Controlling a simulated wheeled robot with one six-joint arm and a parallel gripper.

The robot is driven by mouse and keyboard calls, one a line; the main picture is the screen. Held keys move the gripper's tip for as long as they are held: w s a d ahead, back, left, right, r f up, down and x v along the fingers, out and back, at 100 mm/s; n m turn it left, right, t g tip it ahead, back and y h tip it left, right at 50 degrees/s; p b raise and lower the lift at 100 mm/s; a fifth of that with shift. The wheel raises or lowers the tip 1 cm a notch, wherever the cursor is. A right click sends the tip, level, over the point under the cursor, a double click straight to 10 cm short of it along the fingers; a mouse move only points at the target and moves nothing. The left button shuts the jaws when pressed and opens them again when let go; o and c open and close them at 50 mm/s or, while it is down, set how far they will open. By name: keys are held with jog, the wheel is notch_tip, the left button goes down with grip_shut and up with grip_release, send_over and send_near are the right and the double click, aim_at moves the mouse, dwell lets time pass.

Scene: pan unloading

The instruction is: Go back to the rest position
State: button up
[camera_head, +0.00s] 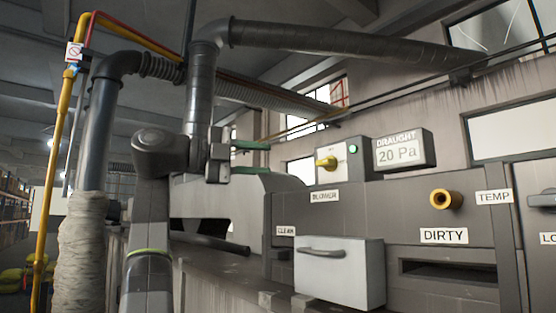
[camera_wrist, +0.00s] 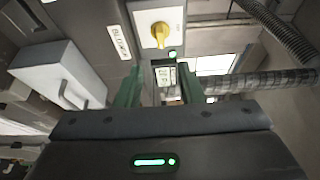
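My gripper (camera_head: 262,158) is raised in the air at the middle of the head view, left of the blower box. Its two green fingers are apart with nothing between them. In the wrist view my gripper (camera_wrist: 160,88) also shows open and empty, with the draught display seen beyond the gap. A light grey pan or drawer (camera_head: 340,275) with a handle sticks out of the machine front beside the CLEAN label; it also shows in the wrist view (camera_wrist: 60,85). The slot (camera_head: 448,272) under the DIRTY label is dark, and its inside cannot be made out.
The blower box (camera_head: 343,160) has a yellow knob (camera_head: 326,163) and a small green light. The draught display (camera_head: 404,151) reads 20 Pa. A brass-coloured fitting (camera_head: 446,200) juts out above the DIRTY label. Large ducts (camera_head: 202,85) and a yellow pipe (camera_head: 55,170) stand at left.

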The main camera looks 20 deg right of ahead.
aim_at(319, 162)
jog(key=shift+a, duration=0.5)
jog(key=d, duration=1.4)
jog(key=shift+a, duration=0.2)
